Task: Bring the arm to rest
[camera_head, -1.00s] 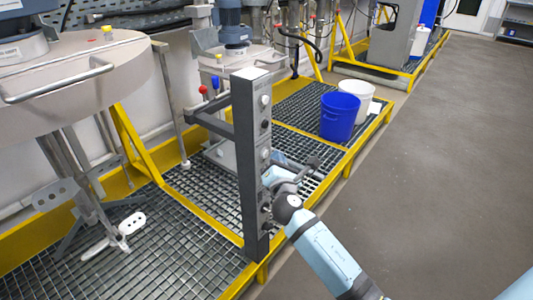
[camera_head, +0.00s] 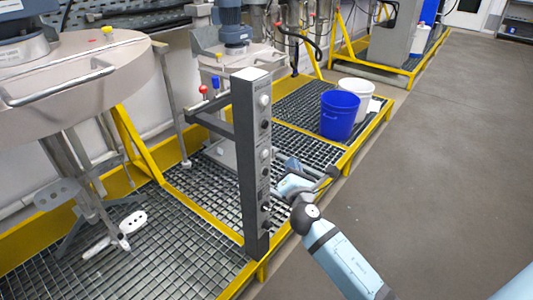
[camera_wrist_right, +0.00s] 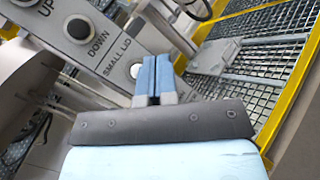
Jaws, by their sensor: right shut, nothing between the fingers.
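My right arm (camera_head: 340,262) comes in from the lower right, with its wrist bent up beside the dark grey control post (camera_head: 252,165). My right gripper (camera_wrist_right: 154,76) shows in the right wrist view with its two blue fingers together and nothing between them. Past the fingers, that view shows the post's panel with "UP", "DOWN" and "SMALL LID" labels and a black button (camera_wrist_right: 78,28). The fingers appear clear of the panel, but the exact gap is hard to judge. My left gripper is not in view.
A large drum lid (camera_head: 80,75) with a handle is at left. The yellow-edged grating (camera_head: 190,240) lies below the post. A blue bucket (camera_head: 339,116) and a white bucket (camera_head: 357,97) stand behind my wrist. Open floor (camera_head: 445,150) is at right.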

